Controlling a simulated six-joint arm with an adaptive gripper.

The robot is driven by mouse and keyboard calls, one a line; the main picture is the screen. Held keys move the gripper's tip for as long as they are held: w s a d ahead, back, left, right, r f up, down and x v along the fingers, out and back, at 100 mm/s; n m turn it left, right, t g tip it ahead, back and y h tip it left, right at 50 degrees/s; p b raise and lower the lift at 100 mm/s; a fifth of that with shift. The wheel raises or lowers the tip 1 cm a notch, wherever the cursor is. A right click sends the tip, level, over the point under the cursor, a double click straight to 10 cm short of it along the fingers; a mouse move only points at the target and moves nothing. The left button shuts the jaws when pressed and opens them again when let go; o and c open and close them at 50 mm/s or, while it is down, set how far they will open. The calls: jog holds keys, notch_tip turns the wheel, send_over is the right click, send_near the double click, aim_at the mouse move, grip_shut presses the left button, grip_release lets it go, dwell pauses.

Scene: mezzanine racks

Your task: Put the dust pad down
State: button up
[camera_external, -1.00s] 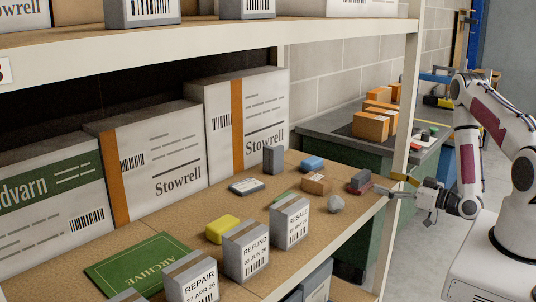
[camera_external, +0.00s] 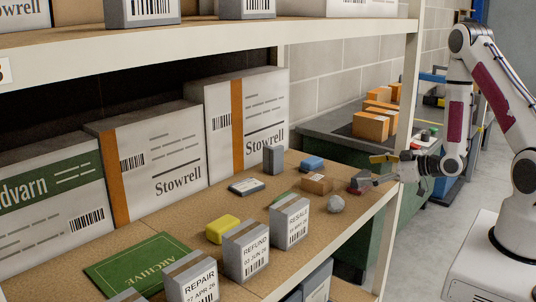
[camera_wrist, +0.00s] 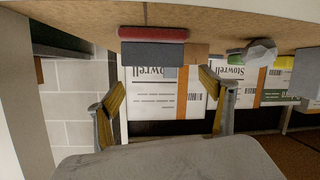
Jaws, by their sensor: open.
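A dark red and grey block, which looks to be the dust pad (camera_external: 356,189), sits on the cork shelf board near its right front edge. In the wrist view, which looks upside down, it shows as a red bar (camera_wrist: 152,34) against the board with a dark grey part (camera_wrist: 150,54). My gripper (camera_external: 380,170) is at the shelf's right end, close to the pad. Its yellow fingers are spread and empty in the wrist view (camera_wrist: 162,84), with the pad outside the gap, toward the board. Part of the pad is hidden by a finger in the external view.
A small cardboard box (camera_external: 317,184) and a grey stone-like lump (camera_external: 336,204) lie just left of the pad. A blue item (camera_external: 312,163) and an upright grey block (camera_external: 273,160) stand behind. A white rack post (camera_external: 402,110) rises close to my gripper.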

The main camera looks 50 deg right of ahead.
aim_at(364, 188)
jog(key=shift+w+r+g, duration=0.2)
jog(key=shift+w+r, duration=0.05)
jog(key=shift+r, duration=0.2)
jog(key=shift+w+r+g, duration=0.2)
jog(key=shift+r, duration=0.25)
jog(key=s+a+r+m+g+h, duration=0.1)
jog(key=s+a+r+g+h, duration=0.1)
jog(key=r, duration=0.6)
jog(key=s+a+r+g+h, duration=0.2)
jog(key=s+r, duration=0.1)
jog(key=r, duration=0.4)
jog(key=s+a+r+m+g+y, duration=0.1)
jog(key=s+a+r, duration=0.1)
jog(key=s+a, duration=0.2)
jog(key=s+a+r+g+y, duration=0.1)
jog(key=s+a+r, duration=0.2)
jog(key=s, duration=0.8)
jog(key=s+a+r+m+g, duration=0.1)
jog(key=s+a+r, duration=0.2)
jog(key=s+a, duration=0.4)
jog(key=shift+s+r+m+g+y, duration=0.25)
jog(key=shift+m+g+y, duration=0.05)
jog(key=shift+g+y, duration=0.1)
jog(key=c, duration=1.2)
